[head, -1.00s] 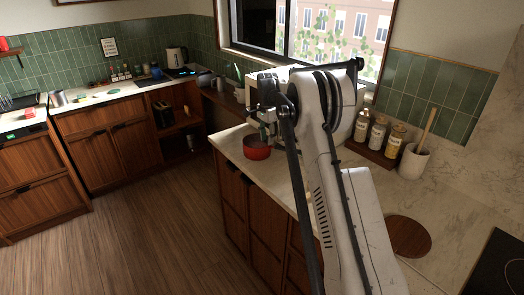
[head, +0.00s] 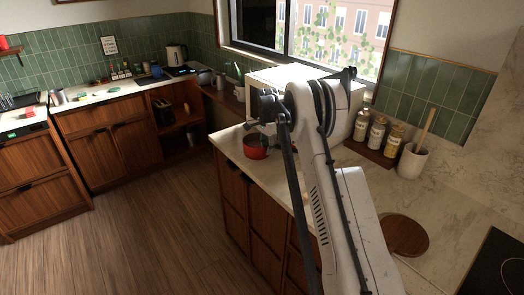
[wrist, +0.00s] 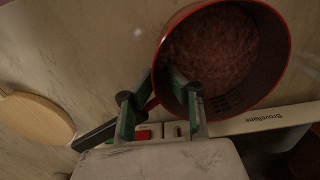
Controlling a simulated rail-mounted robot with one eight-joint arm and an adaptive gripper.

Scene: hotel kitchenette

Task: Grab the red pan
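The red pan (head: 255,147) stands on the marble counter near its front edge. In the wrist view its red rim and wall (wrist: 283,62) fill the upper right, with a speckled reddish inside. Its black handle (wrist: 95,135) points to the lower left and passes behind my left finger. My gripper (wrist: 159,75) is at the handle side of the pan. The fingers look open, with a gap between the tips. The right fingertip overlaps the pan's rim in the picture and the left one lies just outside it. I cannot tell whether either touches. The arm partly hides the gripper in the head view.
A white microwave (head: 355,105) stands behind the arm. Several jars (head: 377,135) and a utensil crock (head: 413,162) are to the right. A round wooden board (head: 404,235) lies on the near counter; a round board (wrist: 35,120) also shows in the wrist view.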

